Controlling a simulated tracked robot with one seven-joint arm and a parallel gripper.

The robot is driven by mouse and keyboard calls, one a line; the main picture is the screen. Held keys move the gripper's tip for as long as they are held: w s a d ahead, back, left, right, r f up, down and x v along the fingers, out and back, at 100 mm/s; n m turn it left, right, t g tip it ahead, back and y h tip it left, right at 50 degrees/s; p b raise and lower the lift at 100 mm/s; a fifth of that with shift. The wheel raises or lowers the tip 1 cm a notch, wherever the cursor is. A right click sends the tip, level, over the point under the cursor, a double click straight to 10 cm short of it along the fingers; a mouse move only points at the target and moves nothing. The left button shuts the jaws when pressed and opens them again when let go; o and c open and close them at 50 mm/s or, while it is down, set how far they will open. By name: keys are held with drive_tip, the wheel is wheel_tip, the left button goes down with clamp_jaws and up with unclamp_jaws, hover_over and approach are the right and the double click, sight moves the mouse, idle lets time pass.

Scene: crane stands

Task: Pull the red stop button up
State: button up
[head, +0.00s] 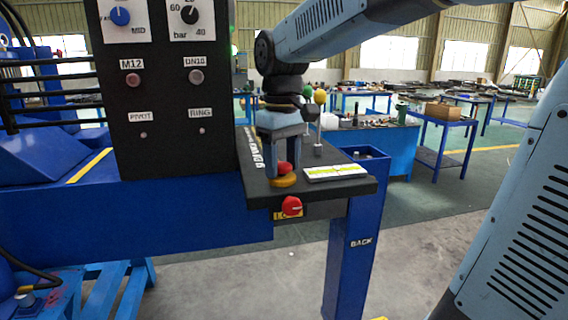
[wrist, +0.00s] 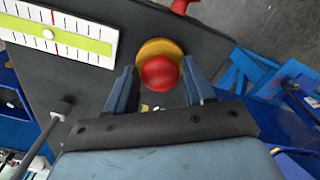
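The red stop button (wrist: 160,73) is a round red knob on a yellow base (wrist: 158,48), on the dark console shelf. In the wrist view it lies between the two fingers of my gripper (wrist: 160,82), with a gap visible on each side. In the head view the button (head: 285,168) and its yellow base (head: 284,181) show below my gripper (head: 283,172), which points down over it and hides part of the red knob. The fingers are open and straddle the button. I cannot tell how deep the fingertips reach.
A white and yellow scale (head: 336,173) lies right of the button. A lever with a yellow ball (head: 320,97) stands behind. A second red knob (head: 291,205) is on the shelf's front face. A black panel (head: 165,95) with knobs rises at the left.

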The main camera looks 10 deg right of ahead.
sight(283, 163)
drive_tip(key=c, duration=0.6)
drive_tip(key=shift+r, duration=0.6)
drive_tip(key=o, duration=0.9)
drive_tip(key=shift+r, duration=3.55)
drive_tip(key=shift+f, duration=0.1)
